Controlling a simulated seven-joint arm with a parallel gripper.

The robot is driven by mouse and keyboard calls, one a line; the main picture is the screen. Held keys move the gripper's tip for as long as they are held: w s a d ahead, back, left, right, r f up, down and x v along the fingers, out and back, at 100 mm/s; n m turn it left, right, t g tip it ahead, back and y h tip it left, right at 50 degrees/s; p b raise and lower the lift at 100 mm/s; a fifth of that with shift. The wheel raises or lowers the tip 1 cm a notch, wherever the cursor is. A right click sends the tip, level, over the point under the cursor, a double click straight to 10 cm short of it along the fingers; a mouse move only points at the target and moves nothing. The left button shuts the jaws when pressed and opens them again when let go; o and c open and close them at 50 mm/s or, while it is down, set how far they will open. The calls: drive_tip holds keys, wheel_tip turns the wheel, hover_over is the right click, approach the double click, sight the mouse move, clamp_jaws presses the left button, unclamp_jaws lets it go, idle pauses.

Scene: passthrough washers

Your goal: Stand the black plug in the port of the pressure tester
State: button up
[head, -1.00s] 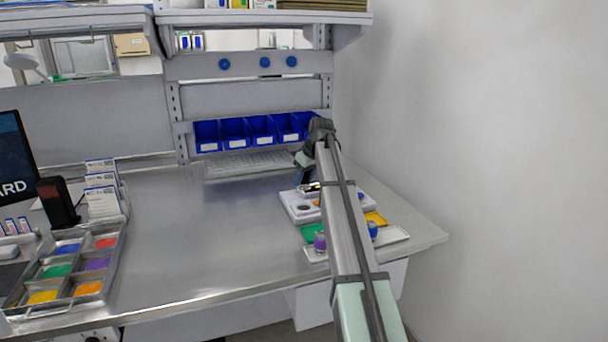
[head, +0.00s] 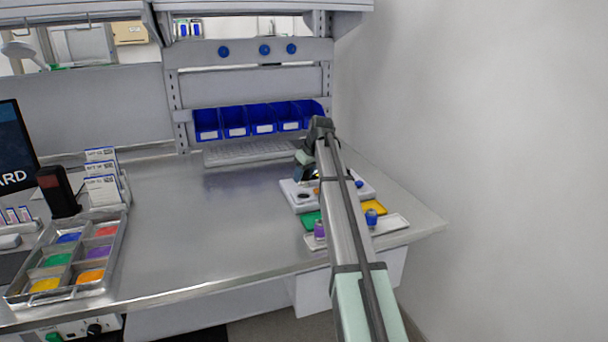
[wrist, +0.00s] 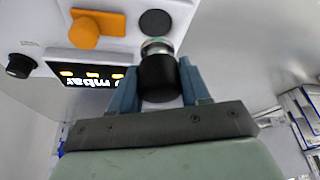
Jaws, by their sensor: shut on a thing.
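The black plug (wrist: 159,80) is between the blue fingers of my gripper (wrist: 163,92) in the wrist view, and the gripper is shut on it. A shiny metal ring with a greenish edge (wrist: 156,46) shows at the plug's far end, against the white pressure tester (wrist: 185,12). I cannot tell whether the plug is in the port or just in front of it. The tester has a lit "mbar" display (wrist: 92,76), an orange part (wrist: 90,28), a dark round disc (wrist: 155,22) and a black knob (wrist: 20,66). In the head view my arm partly hides the tester (head: 290,191).
A purple-topped piece (head: 319,229) and a blue one (head: 371,216) stand in front of the tester, near a green patch (head: 309,220), a yellow patch (head: 376,207) and a pale tray (head: 394,223). Blue bins (head: 262,120) line the back. The table's middle is clear.

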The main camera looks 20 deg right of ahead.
sight(304, 184)
drive_tip(key=shift+f, duration=2.25)
idle(1.2)
idle(0.5)
drive_tip(key=o, duration=1.2)
drive_tip(key=o, duration=0.3)
drive_tip(key=shift+r, duration=4)
drive_tip(key=shift+a, duration=0.1)
